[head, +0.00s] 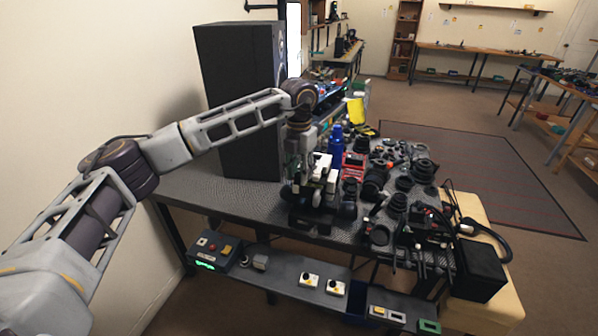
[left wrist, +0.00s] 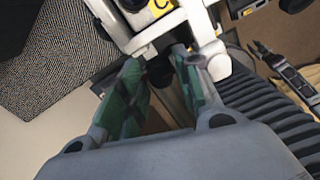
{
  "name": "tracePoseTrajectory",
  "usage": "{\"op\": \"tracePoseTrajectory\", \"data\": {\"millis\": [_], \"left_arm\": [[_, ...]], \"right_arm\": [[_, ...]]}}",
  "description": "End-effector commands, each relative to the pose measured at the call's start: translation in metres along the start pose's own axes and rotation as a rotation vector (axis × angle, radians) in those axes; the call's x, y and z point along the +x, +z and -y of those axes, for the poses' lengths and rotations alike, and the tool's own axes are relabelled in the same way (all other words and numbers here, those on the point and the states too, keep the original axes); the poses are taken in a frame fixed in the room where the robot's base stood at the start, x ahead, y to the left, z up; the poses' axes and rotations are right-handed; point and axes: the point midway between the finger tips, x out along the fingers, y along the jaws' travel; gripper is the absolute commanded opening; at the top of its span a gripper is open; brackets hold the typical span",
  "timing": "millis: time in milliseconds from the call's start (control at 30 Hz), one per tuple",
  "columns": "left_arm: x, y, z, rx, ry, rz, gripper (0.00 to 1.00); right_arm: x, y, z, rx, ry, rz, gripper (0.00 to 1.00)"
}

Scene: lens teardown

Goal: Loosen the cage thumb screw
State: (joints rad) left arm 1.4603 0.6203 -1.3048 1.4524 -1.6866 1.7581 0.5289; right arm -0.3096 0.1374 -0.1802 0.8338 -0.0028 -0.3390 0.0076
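My left gripper (head: 298,160) comes down from above at the near left of the worktop, beside a white-and-black camera rig (head: 322,172). In the left wrist view, the two green-padded fingers (left wrist: 158,65) are apart. The rig's white frame (left wrist: 200,25) lies just past the fingertips, close to the right finger. A small dark part shows in the gap between the fingers; I cannot tell whether it is the cage thumb screw. I see nothing held. My right gripper is in neither view.
A tall black cabinet (head: 240,95) stands behind my left arm. On the worktop (head: 250,200) are a blue bottle (head: 336,148), a red box (head: 353,166) and several lenses. A ribbed black part (left wrist: 262,115) lies right of the fingers.

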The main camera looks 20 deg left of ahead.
Motion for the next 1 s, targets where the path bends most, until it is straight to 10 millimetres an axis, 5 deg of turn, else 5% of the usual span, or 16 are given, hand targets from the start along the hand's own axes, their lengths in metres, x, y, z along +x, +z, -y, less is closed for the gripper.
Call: {"op": "tracePoseTrajectory", "data": {"millis": [367, 1000], "left_arm": [[-0.014, 0.0, 0.001, 0.001, 0.0, 0.0, 0.34], [-0.101, 0.001, 0.0, 0.0, 0.0, 0.001, 0.34]], "right_arm": [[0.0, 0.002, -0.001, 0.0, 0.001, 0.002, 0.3], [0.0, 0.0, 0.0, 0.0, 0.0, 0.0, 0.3]]}}
